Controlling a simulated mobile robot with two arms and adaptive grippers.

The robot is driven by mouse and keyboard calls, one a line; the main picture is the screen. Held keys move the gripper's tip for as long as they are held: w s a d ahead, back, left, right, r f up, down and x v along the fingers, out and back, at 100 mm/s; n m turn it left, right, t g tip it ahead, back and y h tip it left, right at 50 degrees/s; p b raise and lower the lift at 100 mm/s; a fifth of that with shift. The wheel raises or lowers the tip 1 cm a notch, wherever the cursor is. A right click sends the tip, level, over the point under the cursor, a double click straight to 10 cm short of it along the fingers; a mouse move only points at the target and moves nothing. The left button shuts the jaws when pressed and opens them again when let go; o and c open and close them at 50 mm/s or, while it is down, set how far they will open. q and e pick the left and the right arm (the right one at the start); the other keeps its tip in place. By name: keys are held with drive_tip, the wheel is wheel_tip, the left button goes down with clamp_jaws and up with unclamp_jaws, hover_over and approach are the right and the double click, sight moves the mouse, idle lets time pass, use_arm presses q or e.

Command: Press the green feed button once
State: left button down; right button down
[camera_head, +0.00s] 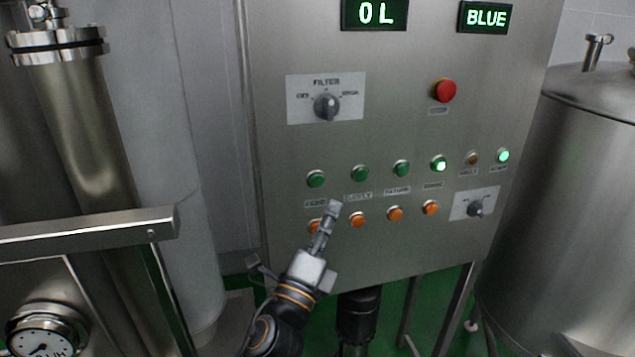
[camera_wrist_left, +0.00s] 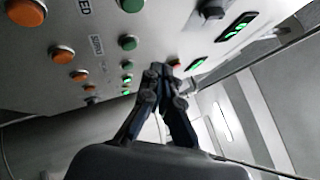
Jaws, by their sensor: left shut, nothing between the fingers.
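The green feed button (camera_head: 316,178) is the leftmost of the green row on the steel control panel, with its label below it, and looks unlit. In the left wrist view it shows at the top edge (camera_wrist_left: 132,5), partly cut off. My left gripper (camera_head: 334,207) is shut and empty. Its tips are below and right of the feed button in the head view, near the second column's label; the gap to the panel is hard to judge. In the wrist view the closed fingers (camera_wrist_left: 160,70) point toward the panel. My right gripper is not in view.
Other green buttons (camera_head: 360,173) and orange buttons (camera_head: 358,219) sit close by. The panel also holds a red button (camera_head: 445,90), a filter knob (camera_head: 326,106) and a lower knob (camera_head: 475,209). A steel tank (camera_head: 570,200) stands right; pipework (camera_head: 85,130) stands left.

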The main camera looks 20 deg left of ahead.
sight(317, 181)
use_arm(q)
drive_tip(key=shift+w+a, duration=0.7)
drive_tip(key=shift+w, duration=0.3)
drive_tip(key=shift+w+a, duration=0.65)
drive_tip(key=shift+w, duration=0.3)
drive_tip(key=shift+w+a, duration=0.7)
drive_tip(key=shift+w, duration=0.3)
drive_tip(key=shift+w, duration=0.15)
drive_tip(key=shift+w+a, duration=0.2)
drive_tip(key=shift+w+a+b, duration=0.25)
drive_tip(key=shift+w+b, duration=0.05)
drive_tip(key=shift+w, duration=0.1)
drive_tip(key=shift+s+d, duration=0.1)
drive_tip(key=shift+s, duration=0.05)
drive_tip(key=shift+s+d, duration=0.35)
drive_tip(key=shift+s, duration=0.3)
